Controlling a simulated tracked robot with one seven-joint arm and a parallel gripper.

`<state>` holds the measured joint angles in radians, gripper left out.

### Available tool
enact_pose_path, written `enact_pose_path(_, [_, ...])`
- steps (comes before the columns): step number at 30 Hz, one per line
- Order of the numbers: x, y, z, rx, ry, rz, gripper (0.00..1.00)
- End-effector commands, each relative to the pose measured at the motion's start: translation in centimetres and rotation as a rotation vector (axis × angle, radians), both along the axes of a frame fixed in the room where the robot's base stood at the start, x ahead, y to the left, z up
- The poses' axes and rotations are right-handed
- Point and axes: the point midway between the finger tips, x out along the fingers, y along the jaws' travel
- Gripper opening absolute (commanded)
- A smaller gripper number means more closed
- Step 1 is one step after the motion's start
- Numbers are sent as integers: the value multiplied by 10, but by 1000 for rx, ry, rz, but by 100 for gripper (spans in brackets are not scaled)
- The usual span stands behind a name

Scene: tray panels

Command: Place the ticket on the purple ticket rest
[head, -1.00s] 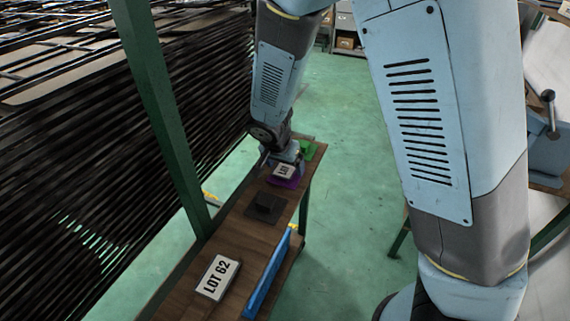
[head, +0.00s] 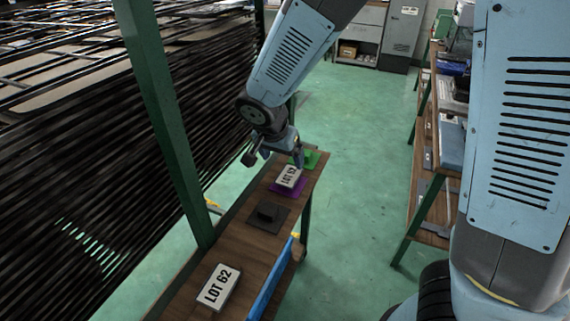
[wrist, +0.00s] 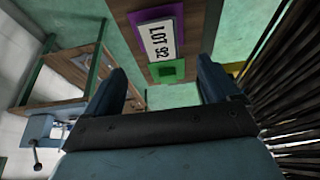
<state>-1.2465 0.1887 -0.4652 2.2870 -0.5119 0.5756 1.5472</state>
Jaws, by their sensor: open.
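A white ticket with black LOT lettering (head: 289,177) lies on the purple ticket rest (head: 274,187) near the far end of the wooden shelf. In the wrist view the ticket (wrist: 160,40) lies across the purple rest (wrist: 138,20), with one end close to the green rest. My gripper (head: 275,157) is open and empty, above and just beyond the ticket, apart from it. In the wrist view its two fingers (wrist: 162,84) are spread wide with nothing between them.
A green rest (head: 313,158) is at the shelf's far end, and a black rest (head: 281,217) is nearer. A white LOT 62 plate (head: 218,287) lies at the near end beside a blue panel (head: 268,285). A green post (head: 165,125) and black racks stand left.

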Motion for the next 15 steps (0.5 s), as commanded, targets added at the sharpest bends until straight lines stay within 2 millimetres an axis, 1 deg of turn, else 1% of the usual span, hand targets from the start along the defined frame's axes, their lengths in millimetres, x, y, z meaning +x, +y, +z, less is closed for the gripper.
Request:
enact_pose_path(1, [-2, 1, 7, 3, -1, 1, 88])
enact_pose_path(6, [-8, 4, 22, 1, 0, 2, 88])
enact_pose_path(9, [-10, 4, 26, 1, 0, 2, 88])
enact_pose_path(15, [-11, 4, 28, 0, 0, 1, 88])
